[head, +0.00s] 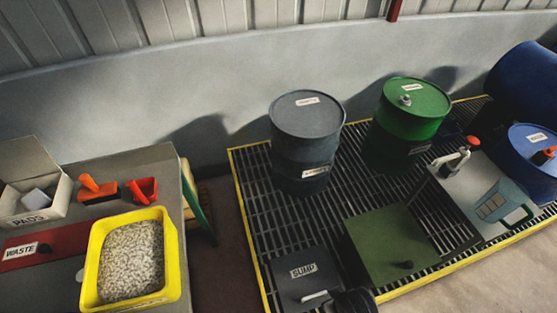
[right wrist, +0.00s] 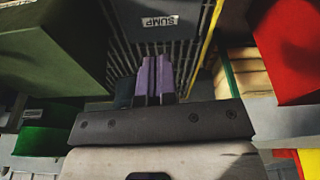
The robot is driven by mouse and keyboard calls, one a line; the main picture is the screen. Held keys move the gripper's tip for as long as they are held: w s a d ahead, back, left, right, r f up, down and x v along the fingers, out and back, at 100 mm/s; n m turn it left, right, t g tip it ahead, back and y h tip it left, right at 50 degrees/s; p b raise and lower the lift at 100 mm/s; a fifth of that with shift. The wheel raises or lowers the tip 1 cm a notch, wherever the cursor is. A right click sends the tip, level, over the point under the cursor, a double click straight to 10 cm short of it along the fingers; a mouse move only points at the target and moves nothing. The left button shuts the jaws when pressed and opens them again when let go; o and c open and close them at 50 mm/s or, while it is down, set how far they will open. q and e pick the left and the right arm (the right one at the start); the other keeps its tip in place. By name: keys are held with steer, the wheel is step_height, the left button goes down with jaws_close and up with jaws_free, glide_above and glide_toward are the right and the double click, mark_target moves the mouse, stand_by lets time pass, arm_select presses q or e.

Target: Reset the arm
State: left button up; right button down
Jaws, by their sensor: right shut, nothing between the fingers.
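My right gripper (right wrist: 155,62) shows in the right wrist view as two purple fingers pressed together. Nothing is held between them. The fingers point toward the grating and the dark box labelled SUMP (right wrist: 165,20), which appears upside down there and lies beyond the fingertips. In the head view the SUMP box (head: 304,278) sits at the near left end of the grating. A dark rounded part at the bottom edge beside it may be part of my right arm; I cannot tell. My left gripper is in neither view.
A yellow-edged grated pallet (head: 250,215) carries a grey drum (head: 307,145), a green drum (head: 408,125), blue drums (head: 535,155) and a green box (head: 385,245). On the left bench (head: 150,175) are a yellow tub (head: 91,262) of granules, a PADS box (head: 45,207) and orange tools. Floor shows between.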

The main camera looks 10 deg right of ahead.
step_height(320, 180, up, 11)
steer(key=s+t, duration=0.2)
steer(key=s, duration=0.1)
steer(key=s+d+p, duration=0.1)
steer(key=s+p, duration=0.2)
steer(key=s, duration=0.2)
step_height(320, 180, up, 36)
steer(key=p, duration=3.6)
steer(key=shift+d+g, duration=0.15)
steer(key=shift+g, duration=0.25)
steer(key=shift+r, duration=0.1)
